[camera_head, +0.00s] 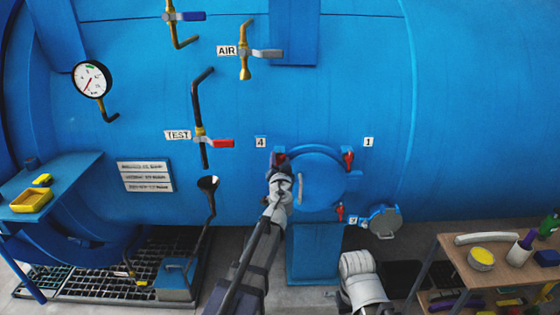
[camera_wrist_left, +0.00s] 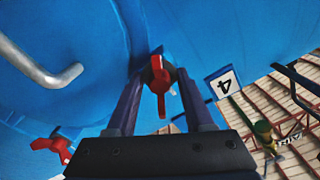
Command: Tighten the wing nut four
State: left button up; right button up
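Wing nut four is red and sits at the upper left rim of the round blue hatch (camera_head: 318,182), by the label 4 (camera_head: 261,142). In the left wrist view the red wing nut (camera_wrist_left: 159,76) shows just beyond and between my left fingers. My left gripper (camera_head: 279,170) is at that corner of the hatch and largely covers the nut in the head view. Its two fingers (camera_wrist_left: 158,100) stand apart on either side of the nut, with gaps visible. I cannot tell whether they touch it. My right gripper does not show.
Other red wing nuts sit at the hatch's upper right (camera_head: 348,160) and lower right (camera_head: 340,212). A curved metal handle (camera_wrist_left: 45,68) is on the hatch, near my gripper. A wooden table (camera_head: 500,268) with items stands at right, a blue shelf (camera_head: 70,180) at left.

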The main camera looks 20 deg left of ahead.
pick_arm(q)
grip_shut()
jog(key=shift+m, duration=0.4)
jog(key=m, duration=0.6)
jog(key=shift+d+f, duration=0.1)
jog(key=m, duration=0.6)
jog(key=shift+f+m, duration=0.1)
jog(key=shift+m, duration=0.3)
jog(key=m, duration=0.4)
jog(key=shift+f+b, duration=0.1)
jog(key=shift+b, duration=0.2)
jog(key=m, duration=0.8)
jog(key=shift+s+m, duration=0.1)
jog(key=shift+m, duration=0.2)
jog(key=shift+f+m, duration=0.1)
jog(key=shift+m, duration=1.7)
